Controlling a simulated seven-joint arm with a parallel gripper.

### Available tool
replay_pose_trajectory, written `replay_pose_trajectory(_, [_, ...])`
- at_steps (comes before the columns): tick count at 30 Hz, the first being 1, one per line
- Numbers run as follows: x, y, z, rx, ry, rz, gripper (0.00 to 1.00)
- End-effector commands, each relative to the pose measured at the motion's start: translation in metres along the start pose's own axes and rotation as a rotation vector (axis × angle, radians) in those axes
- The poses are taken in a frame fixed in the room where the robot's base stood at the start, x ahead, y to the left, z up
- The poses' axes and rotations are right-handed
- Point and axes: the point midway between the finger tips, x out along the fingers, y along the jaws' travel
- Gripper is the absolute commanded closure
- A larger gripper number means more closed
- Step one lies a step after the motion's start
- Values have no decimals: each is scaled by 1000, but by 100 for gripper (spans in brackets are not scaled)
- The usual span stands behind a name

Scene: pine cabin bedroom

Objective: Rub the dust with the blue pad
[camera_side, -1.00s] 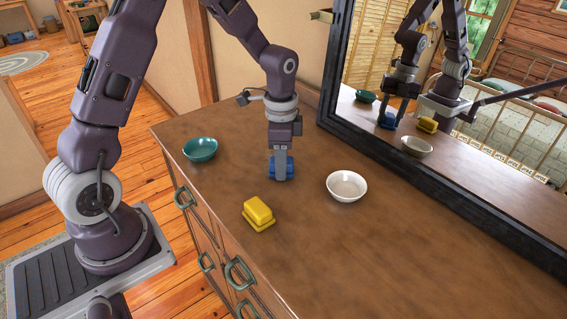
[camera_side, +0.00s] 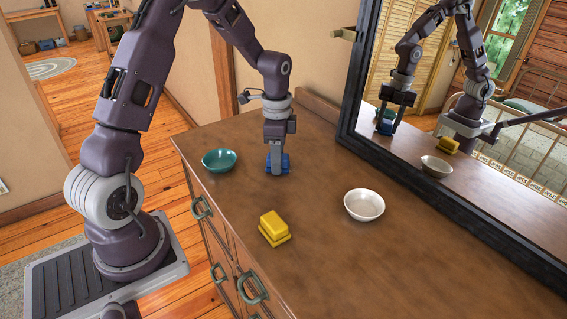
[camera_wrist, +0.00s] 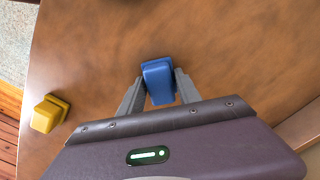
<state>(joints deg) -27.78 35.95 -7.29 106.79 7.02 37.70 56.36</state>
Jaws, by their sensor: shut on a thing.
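The blue pad (camera_side: 286,163) is between the fingers of my gripper (camera_side: 276,168), low at the brown dresser top (camera_side: 320,245). The pad seems to touch the wood, but the fingers hide part of it. In the wrist view the blue pad (camera_wrist: 158,80) sits between the two grey fingertips (camera_wrist: 157,88), with its far end sticking out past them. My gripper is shut on it, to the right of the teal bowl. I cannot make out any dust on the wood in either view.
A teal bowl (camera_side: 219,161) stands near the dresser's left edge. A yellow block on a wider base (camera_side: 274,228) is nearer the front edge. A white bowl (camera_side: 364,204) stands to the right. A dark-framed mirror (camera_side: 440,205) borders the back. Bare wood lies between them.

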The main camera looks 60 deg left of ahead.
Motion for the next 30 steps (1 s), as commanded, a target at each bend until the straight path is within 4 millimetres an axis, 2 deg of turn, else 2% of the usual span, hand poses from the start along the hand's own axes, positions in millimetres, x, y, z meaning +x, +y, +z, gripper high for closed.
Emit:
replay_pose_trajectory(3, [0,-8,8,-2,-1,0,98])
replay_pose_trajectory(5, [0,-12,2,2,0,-1,98])
replay_pose_trajectory(30, [0,47,-48,2,0,1,98])
